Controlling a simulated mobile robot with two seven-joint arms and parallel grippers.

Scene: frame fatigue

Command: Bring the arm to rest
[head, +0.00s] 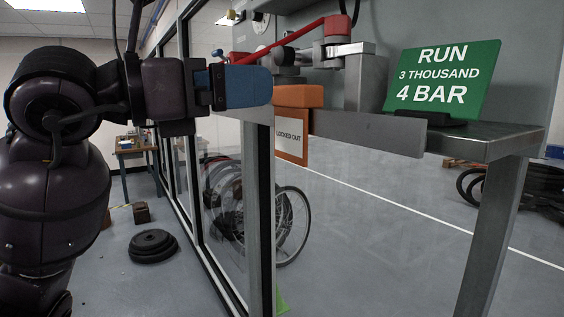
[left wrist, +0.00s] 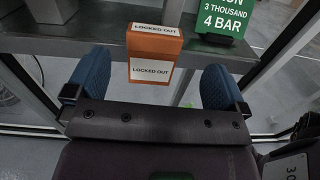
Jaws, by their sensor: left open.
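My left arm comes in from the left in the head view, raised and reaching toward the test rig. Its gripper (head: 262,86) has blue fingers, seen edge-on, with the tips just left of an orange lockout block (head: 298,96). In the left wrist view the gripper (left wrist: 158,62) is open, its two blue fingers wide apart with nothing held. The orange block (left wrist: 153,42) shows beyond the gap between them, with a "LOCKED OUT" tag (left wrist: 150,72) hanging below. The tag also shows in the head view (head: 291,147). My right gripper is in neither view.
A metal shelf (head: 485,143) carries a green "RUN 3 THOUSAND 4 BAR" sign (head: 440,80). A red lever (head: 290,40) slants above the gripper. A glass partition post (head: 260,215) stands below it. Bicycle wheels (head: 292,225) and black discs (head: 153,246) are on the floor behind.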

